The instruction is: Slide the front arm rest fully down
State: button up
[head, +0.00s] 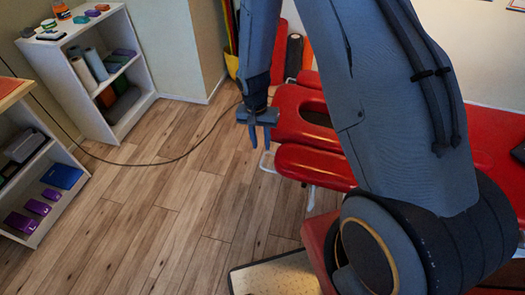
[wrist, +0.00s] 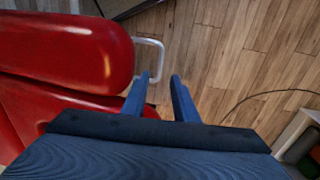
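The red padded front arm rest (head: 315,166) sticks out at the near side of the red treatment table's head end. In the wrist view it is the upper red pad (wrist: 70,45). A pale metal bracket (head: 266,161) shows at its left end, and in the wrist view the bracket (wrist: 160,58) stands out past the pad's edge. My gripper (head: 259,136) is just left of the red headrest, above and behind the bracket in the picture. In the wrist view the fingers (wrist: 160,85) are apart with nothing between them, beside the pad's end. I cannot tell contact with the bracket.
The red headrest (head: 302,115) has a dark face hole. Another red pad (head: 309,78) lies beyond it. White shelves (head: 118,62) stand at the left. A dark-edged pale mat or box (head: 275,275) is at the bottom. A cable (head: 165,162) crosses the otherwise clear wooden floor.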

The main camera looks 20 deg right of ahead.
aim_at(263, 157)
jog(key=shift+s+d+f+p, duration=0.1)
jog(key=shift+f+p, duration=0.25)
jog(key=shift+f, duration=1.05)
jog(key=shift+s+d+f+p, duration=0.1)
jog(key=shift+f+p, duration=0.2)
jog(key=shift+f, duration=1.1)
grip_shut()
jog(key=shift+w, duration=0.1)
